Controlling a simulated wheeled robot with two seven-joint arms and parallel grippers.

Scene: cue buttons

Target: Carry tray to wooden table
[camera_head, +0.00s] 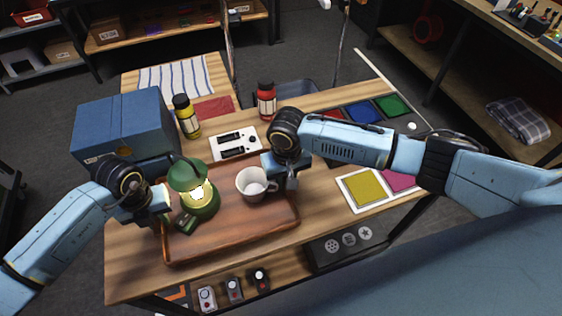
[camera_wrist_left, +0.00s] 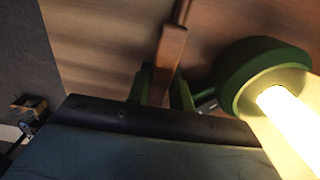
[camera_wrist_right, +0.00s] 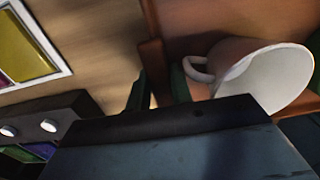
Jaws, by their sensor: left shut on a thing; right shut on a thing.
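A brown wooden tray (camera_head: 235,238) sits at or just above the wooden worktop (camera_head: 130,262); I cannot tell if it touches. It carries a lit green lantern (camera_head: 195,190) on its left and a white mug (camera_head: 252,184) near its right end. My left gripper (camera_head: 161,206) is shut on the tray's left rim, which shows between its fingers in the left wrist view (camera_wrist_left: 170,48). My right gripper (camera_head: 290,181) is shut on the right rim, seen in the right wrist view (camera_wrist_right: 153,62), close to the mug's handle. The fingertips are partly hidden in the head view.
Behind the tray stand a blue box (camera_head: 122,125), a yellow bottle (camera_head: 187,117), a red bottle (camera_head: 266,100) and a white switch panel (camera_head: 235,143). Coloured pads (camera_head: 363,189) lie to the right. A wooden surface with a striped cloth (camera_head: 175,76) lies beyond.

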